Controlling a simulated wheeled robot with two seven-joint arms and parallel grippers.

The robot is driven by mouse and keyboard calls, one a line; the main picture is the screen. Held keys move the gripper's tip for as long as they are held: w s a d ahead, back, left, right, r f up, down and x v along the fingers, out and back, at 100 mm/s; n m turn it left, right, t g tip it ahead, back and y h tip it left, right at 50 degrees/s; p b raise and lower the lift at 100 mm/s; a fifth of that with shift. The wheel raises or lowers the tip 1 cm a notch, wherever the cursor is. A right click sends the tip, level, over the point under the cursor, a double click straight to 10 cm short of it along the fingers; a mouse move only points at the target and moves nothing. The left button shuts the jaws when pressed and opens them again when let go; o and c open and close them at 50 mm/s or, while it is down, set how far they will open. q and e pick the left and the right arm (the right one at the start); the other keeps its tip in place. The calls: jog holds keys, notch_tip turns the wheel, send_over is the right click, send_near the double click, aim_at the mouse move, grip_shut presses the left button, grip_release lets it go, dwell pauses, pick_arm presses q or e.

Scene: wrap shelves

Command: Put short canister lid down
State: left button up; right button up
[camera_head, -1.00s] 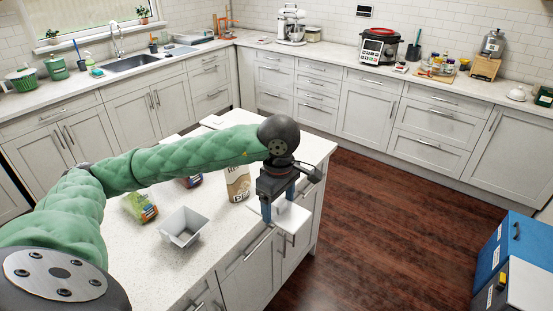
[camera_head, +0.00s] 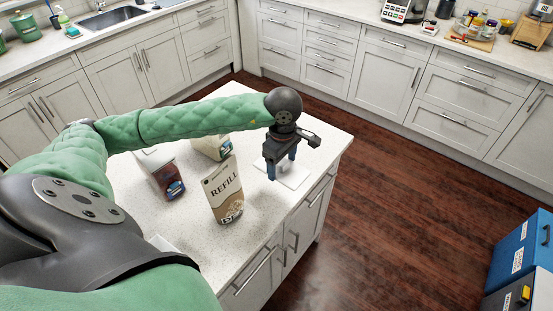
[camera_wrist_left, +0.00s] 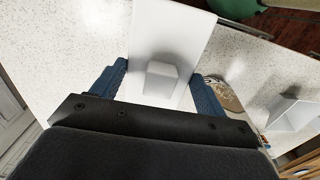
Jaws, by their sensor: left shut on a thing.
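The short canister lid (camera_head: 294,178) is a flat white slab with a block-shaped handle (camera_wrist_left: 160,80). It is at the island's right edge. My left gripper (camera_head: 281,167) points down and is shut on the lid, its blue fingers either side of the handle in the left wrist view. The lid looks low over the island top; I cannot tell whether it touches. An open white canister (camera_wrist_left: 297,112) shows at the right of the left wrist view; in the head view mostly my arm hides it. My right gripper is not in view.
A brown-and-white refill bag (camera_head: 222,192) stands on the island top (camera_head: 195,220), left of the lid. A dark-labelled carton (camera_head: 163,178) and a pale package (camera_head: 212,146) stand farther left. The island's edge drops to the wooden floor (camera_head: 390,200).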

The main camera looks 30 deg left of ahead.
pick_arm(q)
jog(key=w+a+f, duration=0.2)
jog(key=w+a, duration=0.1)
jog(key=w+a+f, duration=0.3)
jog(key=shift+w+a+f, duration=0.2)
jog(key=shift+w, duration=0.05)
jog(key=shift+f, duration=2.1)
jog(key=o, duration=1)
